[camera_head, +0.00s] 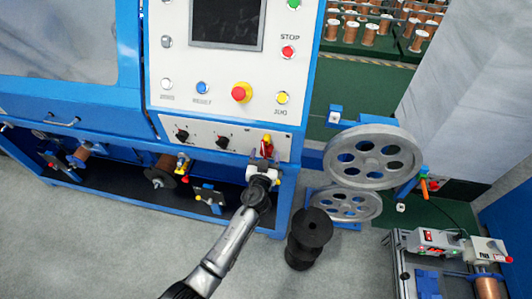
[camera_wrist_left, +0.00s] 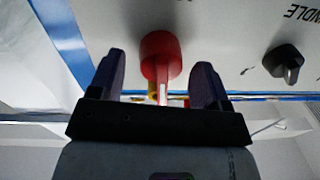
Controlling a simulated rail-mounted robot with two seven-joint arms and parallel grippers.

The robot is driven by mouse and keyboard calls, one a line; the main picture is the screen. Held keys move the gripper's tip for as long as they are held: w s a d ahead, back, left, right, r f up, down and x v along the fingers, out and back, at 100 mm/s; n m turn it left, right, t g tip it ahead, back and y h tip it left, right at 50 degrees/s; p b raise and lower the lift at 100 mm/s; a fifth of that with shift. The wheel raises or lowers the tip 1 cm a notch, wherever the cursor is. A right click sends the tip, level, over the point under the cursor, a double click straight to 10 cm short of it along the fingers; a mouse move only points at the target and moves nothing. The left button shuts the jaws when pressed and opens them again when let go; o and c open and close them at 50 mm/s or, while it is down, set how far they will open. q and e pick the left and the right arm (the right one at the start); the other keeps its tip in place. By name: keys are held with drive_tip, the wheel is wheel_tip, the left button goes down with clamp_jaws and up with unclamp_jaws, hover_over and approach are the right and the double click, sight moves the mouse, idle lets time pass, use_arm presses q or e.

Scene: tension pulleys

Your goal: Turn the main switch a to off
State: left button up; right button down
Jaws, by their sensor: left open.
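The main switch (camera_head: 267,148) is a red handle with some yellow, low on the right of the machine's white control panel. My left gripper (camera_head: 263,163) is at the panel, directly at the switch. In the left wrist view, the red switch handle (camera_wrist_left: 161,56) stands between the two dark fingers of my left gripper (camera_wrist_left: 159,68). The fingers are open, with a visible gap on each side of the handle. Part of the yellow base is hidden behind the gripper. My right gripper is in neither view.
Black knobs (camera_head: 222,142) sit left of the switch; one also shows in the left wrist view (camera_wrist_left: 284,63). A red-yellow emergency button (camera_head: 241,92) is above. A black spool (camera_head: 308,236) and large pulley wheels (camera_head: 372,156) stand at right.

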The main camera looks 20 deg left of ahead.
use_arm(q)
drive_tip(key=shift+x, duration=0.85)
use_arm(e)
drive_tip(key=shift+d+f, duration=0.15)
use_arm(q)
drive_tip(key=c, duration=1.3)
